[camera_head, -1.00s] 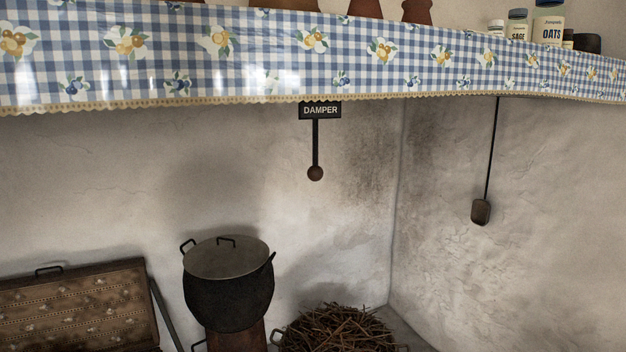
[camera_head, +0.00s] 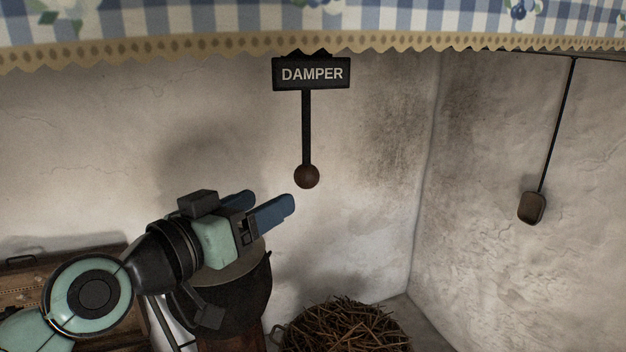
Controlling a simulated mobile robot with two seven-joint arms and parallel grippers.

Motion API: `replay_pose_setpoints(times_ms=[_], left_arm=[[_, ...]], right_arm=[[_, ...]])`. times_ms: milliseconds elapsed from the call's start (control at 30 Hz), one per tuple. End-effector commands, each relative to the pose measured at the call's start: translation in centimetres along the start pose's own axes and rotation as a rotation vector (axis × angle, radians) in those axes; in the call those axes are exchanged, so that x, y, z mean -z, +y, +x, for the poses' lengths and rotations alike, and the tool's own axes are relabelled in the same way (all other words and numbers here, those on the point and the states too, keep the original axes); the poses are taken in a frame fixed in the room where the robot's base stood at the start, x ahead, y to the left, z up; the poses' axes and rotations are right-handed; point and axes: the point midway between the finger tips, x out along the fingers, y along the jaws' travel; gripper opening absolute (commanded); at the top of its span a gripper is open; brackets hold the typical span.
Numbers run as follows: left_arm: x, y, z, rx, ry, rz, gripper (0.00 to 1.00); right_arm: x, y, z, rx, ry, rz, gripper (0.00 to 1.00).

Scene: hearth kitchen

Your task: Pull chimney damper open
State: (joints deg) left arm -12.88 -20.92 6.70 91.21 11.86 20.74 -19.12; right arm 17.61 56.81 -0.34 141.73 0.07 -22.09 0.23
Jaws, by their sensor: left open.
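The chimney damper is a dark rod with a round brown knob (camera_head: 306,176) at its lower end. It hangs straight down below a black sign reading DAMPER (camera_head: 311,74), under the cloth-trimmed shelf. My left gripper (camera_head: 258,206) comes in from the lower left, with its two blue fingers apart and nothing between them. In the picture its fingertips are just below and left of the knob, and I see no contact. How far the knob is behind the fingers is hard to tell. My right gripper is out of view.
A blue checked cloth (camera_head: 190,22) hangs across the top. Behind my left arm stands a black pot (camera_head: 258,290), partly hidden. A basket of twigs (camera_head: 345,328) is at the bottom. A cord with a brown weight (camera_head: 531,207) hangs at right. An open case (camera_head: 85,270) is at left.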

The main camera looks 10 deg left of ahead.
Motion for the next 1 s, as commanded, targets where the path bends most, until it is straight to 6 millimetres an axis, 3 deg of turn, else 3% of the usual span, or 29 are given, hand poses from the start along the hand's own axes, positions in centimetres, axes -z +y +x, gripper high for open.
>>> replay_pose_setpoints(times_ms=[167,700,1000], left_arm=[[1.0,0.4,0.6,-0.007,0.014,0.006,0.69],[1.3,0.4,11.0,-0.006,0.016,0.005,0.69],[1.0,0.3,12.8,-0.004,0.016,0.005,0.69]], right_arm=[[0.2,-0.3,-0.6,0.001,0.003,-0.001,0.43],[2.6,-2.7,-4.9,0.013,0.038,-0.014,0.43],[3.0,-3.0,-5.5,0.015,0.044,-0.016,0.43]])
